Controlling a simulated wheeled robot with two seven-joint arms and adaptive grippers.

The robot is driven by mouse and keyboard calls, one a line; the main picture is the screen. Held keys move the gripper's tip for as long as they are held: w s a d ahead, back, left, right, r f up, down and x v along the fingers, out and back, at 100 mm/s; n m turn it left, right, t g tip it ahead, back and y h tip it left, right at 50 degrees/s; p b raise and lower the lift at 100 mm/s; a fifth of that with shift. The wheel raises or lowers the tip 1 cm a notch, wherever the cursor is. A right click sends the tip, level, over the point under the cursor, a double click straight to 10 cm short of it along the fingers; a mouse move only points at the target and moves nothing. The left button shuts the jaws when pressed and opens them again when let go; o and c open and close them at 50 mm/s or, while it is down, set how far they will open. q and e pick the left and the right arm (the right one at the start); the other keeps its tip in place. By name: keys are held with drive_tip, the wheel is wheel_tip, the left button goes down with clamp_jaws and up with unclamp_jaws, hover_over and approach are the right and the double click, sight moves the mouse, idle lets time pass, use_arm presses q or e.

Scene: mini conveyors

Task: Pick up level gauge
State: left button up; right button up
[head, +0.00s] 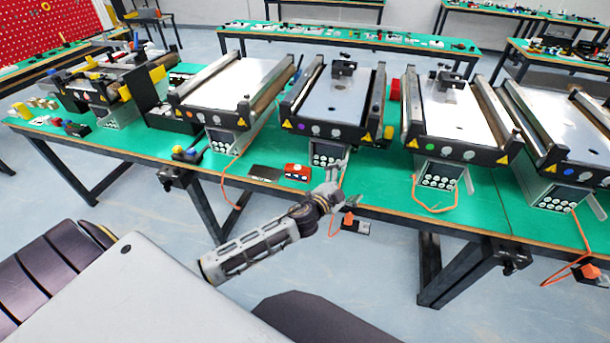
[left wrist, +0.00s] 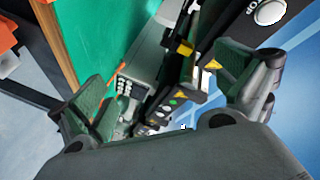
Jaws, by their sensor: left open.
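I cannot tell for certain which thing is the level gauge. A small red block with pale round marks (head: 297,171) lies on the green table (head: 262,158) near its front edge, beside a flat dark plate (head: 265,173). My left gripper (head: 345,187) is open and empty at the table's front edge, to the right of the red block and apart from it. In the left wrist view its two fingers (left wrist: 165,105) are spread wide, with a conveyor's front and the green table beyond. My right gripper is not in view.
Several mini conveyors stand along the table, among them one with an orange button (head: 220,88) and one behind my gripper (head: 335,100). Orange cables (head: 432,209) hang at the front edge. A dark clamp (head: 180,178) sits at the edge on the left.

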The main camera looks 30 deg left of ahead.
use_arm(q)
drive_tip(key=s+d+r+m+g+h, duration=0.1)
drive_tip(key=d+r+m+g+h, duration=0.4)
drive_tip(key=d+r+m+h, duration=0.75)
drive_tip(key=s+a+f+m+g+y, duration=0.2)
drive_tip(key=a+f+m+g+y, duration=0.4)
drive_tip(key=a+f+m+y, duration=0.45)
drive_tip(key=a+r+y, duration=0.1)
drive_tip(key=a+y, duration=0.2)
drive_tip(key=a, duration=0.8)
drive_tip(key=a+r+n+g+y, duration=0.1)
drive_tip(key=a+r+y, duration=0.1)
drive_tip(key=a, duration=0.9)
drive_tip(key=shift+w+r+n+y+p, duration=0.15)
drive_tip(key=shift+r+n+y+p, duration=0.15)
drive_tip(key=shift+y, duration=0.3)
drive_tip(key=shift+f, duration=0.1)
